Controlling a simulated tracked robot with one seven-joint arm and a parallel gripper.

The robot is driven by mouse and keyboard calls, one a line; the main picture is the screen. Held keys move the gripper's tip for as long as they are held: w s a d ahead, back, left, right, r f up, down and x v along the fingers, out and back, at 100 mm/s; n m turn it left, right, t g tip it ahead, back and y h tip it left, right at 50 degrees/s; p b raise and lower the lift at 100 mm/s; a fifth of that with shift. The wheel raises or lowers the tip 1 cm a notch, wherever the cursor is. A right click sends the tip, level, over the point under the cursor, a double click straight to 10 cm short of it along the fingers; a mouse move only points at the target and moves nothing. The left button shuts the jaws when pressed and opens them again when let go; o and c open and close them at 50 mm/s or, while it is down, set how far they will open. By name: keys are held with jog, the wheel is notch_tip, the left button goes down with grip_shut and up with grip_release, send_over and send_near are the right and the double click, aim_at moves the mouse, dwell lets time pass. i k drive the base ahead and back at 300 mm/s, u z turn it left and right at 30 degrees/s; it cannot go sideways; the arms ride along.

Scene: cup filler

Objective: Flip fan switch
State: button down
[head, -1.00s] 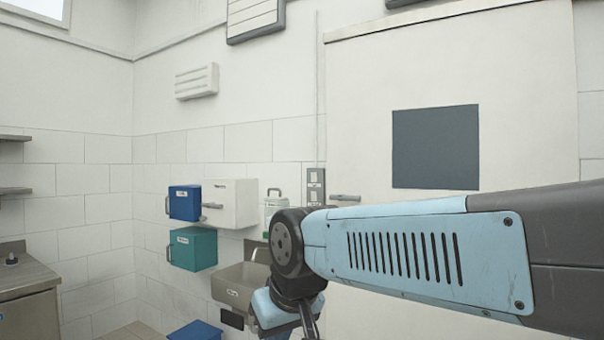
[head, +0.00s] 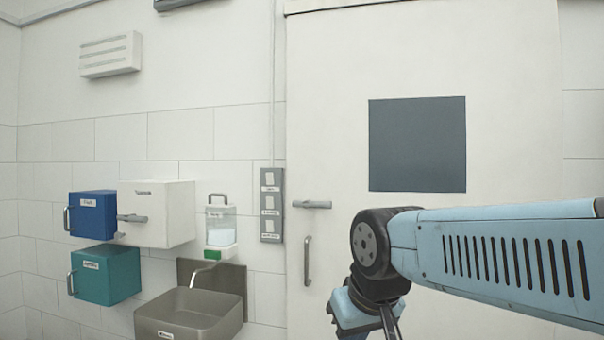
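A grey switch panel (head: 271,205) is on the tiled wall just left of the door in the head view. It holds several white rocker switches stacked vertically, each with a small label too small to read, so I cannot tell which one is for the fan. My gripper (head: 391,330) hangs below the end of my blue arm, in front of the door, to the right of and lower than the panel. Only its upper part shows; the fingertips are cut off by the bottom edge. It is apart from the panel.
A white door (head: 330,110) with a dark window and a protruding handle (head: 312,204) is behind my arm. Left of the panel are a soap dispenser (head: 220,225), a steel sink (head: 190,315), and white (head: 165,215), blue (head: 93,215) and teal (head: 105,275) boxes. A vent (head: 110,55) is higher up.

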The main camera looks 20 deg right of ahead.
aim_at(269, 176)
jog(key=z, duration=0.3)
jog(key=i, duration=1.3)
jog(key=u, duration=0.4)
